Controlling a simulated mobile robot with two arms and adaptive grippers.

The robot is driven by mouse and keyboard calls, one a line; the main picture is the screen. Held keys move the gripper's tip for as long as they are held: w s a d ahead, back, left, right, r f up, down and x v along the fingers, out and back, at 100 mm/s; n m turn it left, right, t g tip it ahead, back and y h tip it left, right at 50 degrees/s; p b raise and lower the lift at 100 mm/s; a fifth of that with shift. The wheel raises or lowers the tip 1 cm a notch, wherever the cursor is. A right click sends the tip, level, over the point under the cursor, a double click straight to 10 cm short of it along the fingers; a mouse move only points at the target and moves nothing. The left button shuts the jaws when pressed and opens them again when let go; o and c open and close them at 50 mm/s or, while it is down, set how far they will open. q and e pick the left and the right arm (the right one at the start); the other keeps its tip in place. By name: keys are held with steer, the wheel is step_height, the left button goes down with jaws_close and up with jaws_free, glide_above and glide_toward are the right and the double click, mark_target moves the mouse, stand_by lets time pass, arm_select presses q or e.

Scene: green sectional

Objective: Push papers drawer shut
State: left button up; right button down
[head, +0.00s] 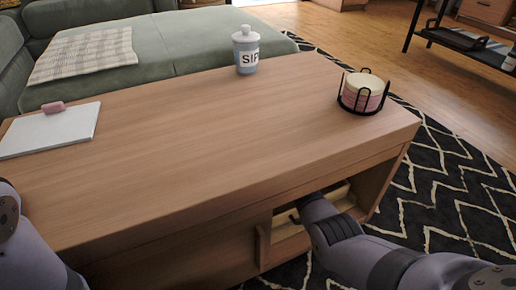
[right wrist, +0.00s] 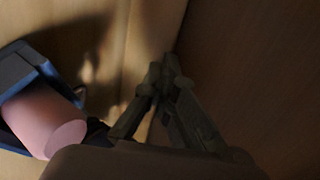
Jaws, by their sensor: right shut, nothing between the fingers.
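The wooden coffee table (head: 210,130) has an opening in its front face near the right end. Pale wooden parts (head: 290,240) show there, with an upright panel edge (head: 263,245) at left; I cannot tell exactly which parts are the papers drawer. My right arm reaches into this opening, and its gripper is largely hidden in the head view. In the right wrist view my right gripper (right wrist: 160,90) is shut and empty, close to wooden walls (right wrist: 240,60) that meet at a corner. Contact is unclear. Only part of my left arm shows at the left edge; its gripper is out of view.
A blue holder with a pink cylinder (right wrist: 52,122) is left of my right gripper. A green sofa (head: 180,45) stands behind.

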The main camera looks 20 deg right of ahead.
steer(key=shift+v, duration=3.7)
